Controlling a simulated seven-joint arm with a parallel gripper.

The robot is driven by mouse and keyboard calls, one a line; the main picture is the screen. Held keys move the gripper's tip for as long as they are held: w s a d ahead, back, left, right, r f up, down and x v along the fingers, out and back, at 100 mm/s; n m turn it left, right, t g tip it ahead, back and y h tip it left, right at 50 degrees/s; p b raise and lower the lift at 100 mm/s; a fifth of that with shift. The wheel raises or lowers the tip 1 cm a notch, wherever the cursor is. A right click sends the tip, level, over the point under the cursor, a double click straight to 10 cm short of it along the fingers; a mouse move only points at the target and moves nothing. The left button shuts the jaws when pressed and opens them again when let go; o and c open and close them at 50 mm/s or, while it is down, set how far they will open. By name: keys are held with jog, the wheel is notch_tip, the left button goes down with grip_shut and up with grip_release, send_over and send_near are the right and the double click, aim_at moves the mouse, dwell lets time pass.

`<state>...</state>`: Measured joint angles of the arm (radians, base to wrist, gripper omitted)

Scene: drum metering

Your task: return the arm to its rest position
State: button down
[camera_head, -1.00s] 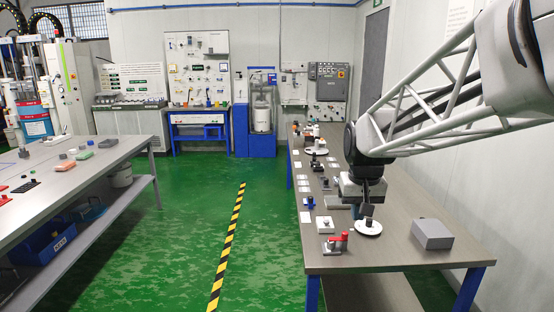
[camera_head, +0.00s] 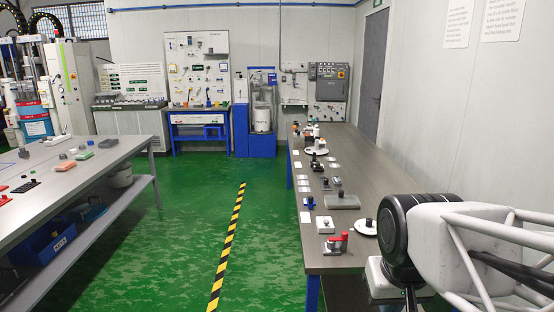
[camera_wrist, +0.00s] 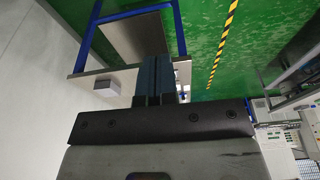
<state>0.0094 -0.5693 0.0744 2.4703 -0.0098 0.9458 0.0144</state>
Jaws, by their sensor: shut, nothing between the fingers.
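My arm fills the lower right of the head view, low over the near right part of the right workbench (camera_head: 355,180). Its gripper fingers cannot be made out there. In the wrist view my gripper (camera_wrist: 153,70) shows two dark fingers side by side with no gap, shut and empty. They point toward the bench and floor and touch nothing that I can see.
A white disc with a black knob (camera_head: 365,227) and a red-handled fixture (camera_head: 335,243) lie on the bench close left of my arm. A grey box (camera_wrist: 106,84) shows in the wrist view. The green floor aisle (camera_head: 270,230) is clear.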

jog(key=s, duration=0.1)
jog(key=s+f, duration=0.1)
jog(key=s, duration=0.1)
jog(key=shift+s+f, duration=0.35)
jog(key=c, duration=1.8)
grip_release()
